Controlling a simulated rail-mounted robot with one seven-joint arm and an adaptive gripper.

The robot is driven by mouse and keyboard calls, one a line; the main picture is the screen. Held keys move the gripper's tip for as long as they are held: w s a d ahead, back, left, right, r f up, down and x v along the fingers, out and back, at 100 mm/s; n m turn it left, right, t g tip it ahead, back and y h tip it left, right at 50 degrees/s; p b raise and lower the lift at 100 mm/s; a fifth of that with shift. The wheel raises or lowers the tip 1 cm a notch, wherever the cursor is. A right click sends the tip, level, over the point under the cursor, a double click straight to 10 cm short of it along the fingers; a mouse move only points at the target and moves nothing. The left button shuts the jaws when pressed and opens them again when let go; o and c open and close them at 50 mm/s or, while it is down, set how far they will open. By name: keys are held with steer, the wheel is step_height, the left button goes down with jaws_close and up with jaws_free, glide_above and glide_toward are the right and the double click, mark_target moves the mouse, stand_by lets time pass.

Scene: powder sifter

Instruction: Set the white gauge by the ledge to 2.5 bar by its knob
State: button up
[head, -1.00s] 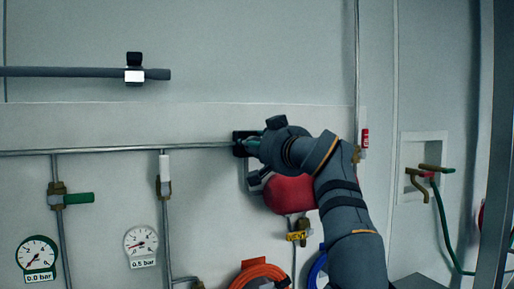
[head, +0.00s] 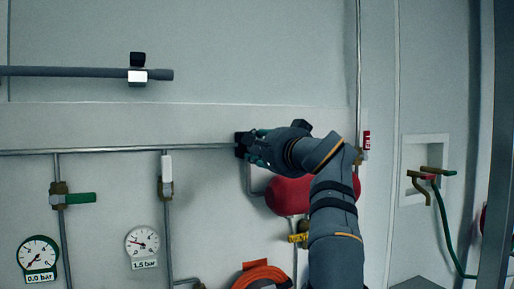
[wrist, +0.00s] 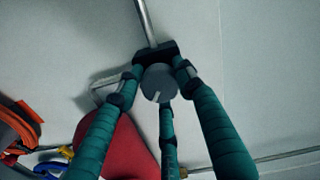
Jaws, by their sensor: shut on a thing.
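The white gauge (head: 142,242) hangs at the lower left in the head view, and its label reads 1.5 bar. A grey round knob (wrist: 158,83) with a pale line mark sits on a dark block in the wrist view. The block (head: 241,145) shows at the end of the horizontal pipe in the head view. My gripper (wrist: 159,78) has its green-sleeved fingers around the knob and is shut on it. In the head view my gripper (head: 252,148) hides the knob.
A green-rimmed gauge (head: 38,256) reads 0.0 bar. A green-handled valve (head: 75,198) and a white-handled valve (head: 167,170) sit on the left pipes. A red tank (head: 288,196) is just below my wrist. An orange hose coil (head: 260,274) hangs lower down.

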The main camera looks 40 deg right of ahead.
steer(key=m, duration=0.4)
steer(key=shift+s+d+r+m, duration=0.2)
steer(key=shift+r+m, duration=0.1)
steer(key=shift+m, duration=0.1)
steer(key=m, duration=0.3)
steer(key=shift+f+m, duration=0.15)
steer(key=shift+m, duration=0.15)
steer(key=m, duration=0.3)
steer(key=m+p, duration=0.1)
steer(key=shift+w+d+f, duration=0.1)
steer(key=shift+w+f, duration=0.05)
steer(key=shift+f, duration=0.15)
steer(key=shift+f+m+p, duration=0.2)
steer(key=shift+m+p, duration=0.05)
steer(key=shift+m, duration=0.75)
steer(key=shift+f+m+p, duration=0.15)
steer(key=shift+m+p, duration=0.05)
steer(key=shift+m, duration=0.8)
steer(key=shift+f, duration=0.1)
steer(key=o, duration=1.1)
steer(key=shift+r, duration=0.2)
steer(key=shift+r, duration=0.1)
